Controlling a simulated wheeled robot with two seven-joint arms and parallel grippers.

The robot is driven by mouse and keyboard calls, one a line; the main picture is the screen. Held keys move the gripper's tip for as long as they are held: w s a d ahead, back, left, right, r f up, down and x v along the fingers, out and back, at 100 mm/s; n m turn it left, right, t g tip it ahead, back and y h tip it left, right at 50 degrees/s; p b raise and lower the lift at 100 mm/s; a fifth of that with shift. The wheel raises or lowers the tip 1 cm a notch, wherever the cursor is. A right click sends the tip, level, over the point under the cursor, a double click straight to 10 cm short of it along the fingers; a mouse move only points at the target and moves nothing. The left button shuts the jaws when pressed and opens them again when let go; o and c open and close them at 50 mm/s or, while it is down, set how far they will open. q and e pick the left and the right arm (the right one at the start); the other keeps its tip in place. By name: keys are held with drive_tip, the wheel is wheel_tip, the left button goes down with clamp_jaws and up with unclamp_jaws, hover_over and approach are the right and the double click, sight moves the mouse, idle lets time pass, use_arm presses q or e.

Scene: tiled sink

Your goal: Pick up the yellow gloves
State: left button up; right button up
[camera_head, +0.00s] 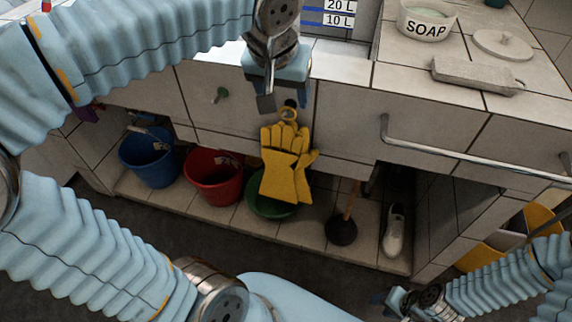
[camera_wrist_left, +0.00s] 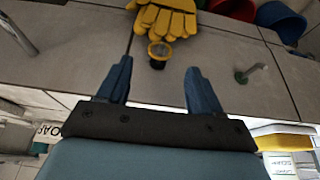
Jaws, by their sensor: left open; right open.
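The yellow gloves (camera_head: 287,165) hang by a yellow ring (camera_head: 288,114) from a dark knob on the tiled front below the counter. They hang in front of a green bucket. My left gripper (camera_head: 279,98) is open just above the ring, close to the tiled front. In the left wrist view, the gloves (camera_wrist_left: 166,18) and ring (camera_wrist_left: 159,50) show beyond the two open fingers of my left gripper (camera_wrist_left: 160,85), with nothing between the fingers. My right gripper (camera_head: 405,300) is at the lower right, far from the gloves; its fingers are small and partly hidden.
A blue bucket (camera_head: 148,160), a red bucket (camera_head: 214,178) and a green bucket (camera_head: 268,206) stand on the lower shelf, with a plunger (camera_head: 342,229) and a white shoe (camera_head: 394,232). A metal rail (camera_head: 470,156) juts out at right.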

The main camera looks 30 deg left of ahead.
sight(287, 111)
use_arm(q)
drive_tip(key=x, duration=0.5)
drive_tip(key=shift+w+f, duration=0.1)
drive_tip(key=shift+f, duration=0.3)
clamp_jaws()
